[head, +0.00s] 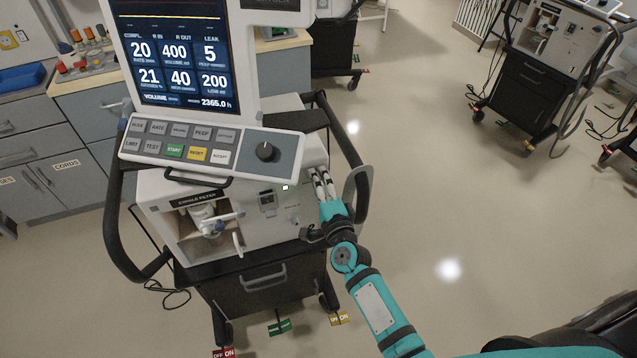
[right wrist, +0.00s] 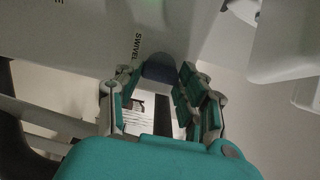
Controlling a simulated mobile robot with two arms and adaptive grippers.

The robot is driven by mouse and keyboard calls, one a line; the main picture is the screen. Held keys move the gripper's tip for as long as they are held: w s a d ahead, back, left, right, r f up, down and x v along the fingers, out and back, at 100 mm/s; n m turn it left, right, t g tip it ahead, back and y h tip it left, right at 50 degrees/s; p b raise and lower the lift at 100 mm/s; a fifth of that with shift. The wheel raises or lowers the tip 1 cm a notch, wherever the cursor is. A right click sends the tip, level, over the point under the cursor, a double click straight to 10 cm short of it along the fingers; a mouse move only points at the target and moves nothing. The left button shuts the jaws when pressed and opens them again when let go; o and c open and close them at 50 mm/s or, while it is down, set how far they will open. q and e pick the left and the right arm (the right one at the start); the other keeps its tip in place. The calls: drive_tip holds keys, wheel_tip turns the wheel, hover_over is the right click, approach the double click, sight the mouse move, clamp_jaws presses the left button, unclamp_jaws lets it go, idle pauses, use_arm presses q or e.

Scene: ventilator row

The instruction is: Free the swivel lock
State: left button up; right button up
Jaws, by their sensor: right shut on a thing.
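The ventilator (head: 280,232) stands on a dark cart with its screen and keypad on top. In the right wrist view, a dark blue-grey rounded knob (right wrist: 159,67) sits on its pale body beside the printed word "SWIVEL"; this looks like the swivel lock. My right gripper (head: 320,173) is at the right part of the ventilator's front, below the keypad panel. In the right wrist view, its fingers (right wrist: 158,73) are on either side of the knob, shut on it. In the head view the gripper hides the knob. My left gripper is not in view.
A black handle rail (head: 349,143) curves around the ventilator's right side, close to my right arm. Pedals, including a green one (head: 279,327), are at the cart's foot. Grey cabinets (head: 55,170) stand at left. Another ventilator (head: 540,75) stands at back right.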

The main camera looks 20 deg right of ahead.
drive_tip(key=shift+f, duration=0.1)
drive_tip(key=o, duration=1.2)
drive_tip(key=shift+c, duration=0.2)
drive_tip(key=s, duration=1.2)
drive_tip(key=s+a+f+n+g+y, duration=0.1)
drive_tip(key=s+f+n+g, duration=0.25)
drive_tip(key=f, duration=0.55)
drive_tip(key=s+f+n+g, duration=0.2)
drive_tip(key=s+f+n, duration=0.15)
drive_tip(key=f, duration=0.65)
drive_tip(key=s+a+f+n+g+y, duration=0.1)
drive_tip(key=s+f+n+g, duration=0.2)
drive_tip(key=f, duration=0.6)
drive_tip(key=s+d+f+n+g, duration=0.2)
drive_tip(key=s+f, duration=0.4)
drive_tip(key=s, duration=0.3)
drive_tip(key=s+d+f+n+g+h, duration=0.1)
drive_tip(key=s+d+f+n+g, duration=0.2)
drive_tip(key=s, duration=0.7)
drive_tip(key=s+d+f+n+g+h, duration=0.1)
drive_tip(key=s+d+f+n+g, duration=0.2)
drive_tip(key=s+f, duration=0.6)
drive_tip(key=s+n, duration=0.1)
drive_tip(key=n, duration=0.1)
drive_tip(key=shift+n, duration=0.3)
